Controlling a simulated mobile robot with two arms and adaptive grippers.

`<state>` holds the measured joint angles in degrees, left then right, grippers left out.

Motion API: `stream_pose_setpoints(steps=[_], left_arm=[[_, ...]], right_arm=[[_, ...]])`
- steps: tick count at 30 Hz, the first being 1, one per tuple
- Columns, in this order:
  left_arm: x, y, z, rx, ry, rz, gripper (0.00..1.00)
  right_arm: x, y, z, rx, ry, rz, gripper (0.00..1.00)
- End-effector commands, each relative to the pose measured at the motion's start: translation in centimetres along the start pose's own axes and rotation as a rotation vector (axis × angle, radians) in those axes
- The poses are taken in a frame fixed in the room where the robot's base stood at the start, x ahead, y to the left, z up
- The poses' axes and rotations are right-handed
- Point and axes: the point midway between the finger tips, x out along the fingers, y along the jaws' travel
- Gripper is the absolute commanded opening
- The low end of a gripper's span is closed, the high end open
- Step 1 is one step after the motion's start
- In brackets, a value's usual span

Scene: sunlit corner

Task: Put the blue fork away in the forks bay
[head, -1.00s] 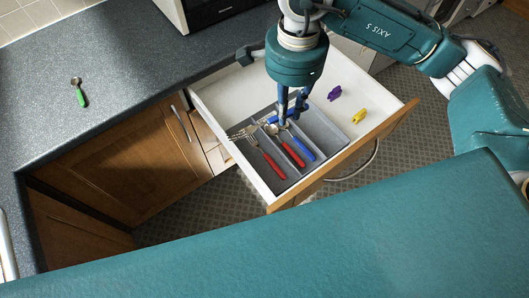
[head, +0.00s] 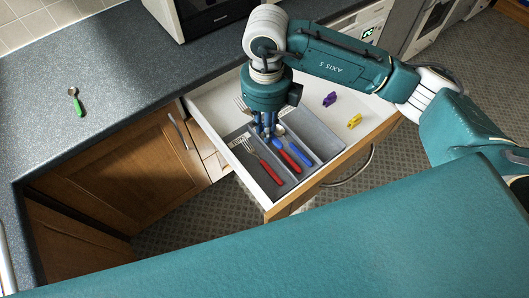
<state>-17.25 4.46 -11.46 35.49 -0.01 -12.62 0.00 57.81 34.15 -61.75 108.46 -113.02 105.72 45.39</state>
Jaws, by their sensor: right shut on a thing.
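The grey cutlery tray (head: 313,132) lies in the open white drawer. Its left bay holds a red-handled fork (head: 262,162) and has a small label at its far end. My right gripper (head: 267,136) is over the far part of the tray, pointing down and shut on the blue fork (head: 240,105). The fork's metal tines stick out to the far left of the fingers; its handle is mostly hidden by the gripper. I cannot tell whether the fork touches the tray. My left gripper is not in view.
A red-handled spoon (head: 289,159) and a blue-handled spoon (head: 299,151) lie in the middle bay; the right bay looks empty. A purple piece (head: 329,99) and a yellow piece (head: 354,121) lie in the drawer's right part. A green-handled spoon (head: 76,103) lies on the counter.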

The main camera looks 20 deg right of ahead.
Motion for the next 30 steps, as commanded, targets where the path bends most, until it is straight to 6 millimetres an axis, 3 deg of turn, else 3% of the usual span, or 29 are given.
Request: stream_pose_setpoints(steps=[9,24,30], left_arm=[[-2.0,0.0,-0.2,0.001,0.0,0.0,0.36],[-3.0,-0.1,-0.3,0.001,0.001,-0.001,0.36],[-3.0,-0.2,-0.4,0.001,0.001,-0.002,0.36]], right_arm=[[7.5,0.0,-0.1,-0.001,0.003,0.0,0.0],[13.2,0.1,0.0,-0.002,-0.001,0.0,0.0],[13.4,0.1,0.0,-0.004,-0.002,0.0,0.0]])
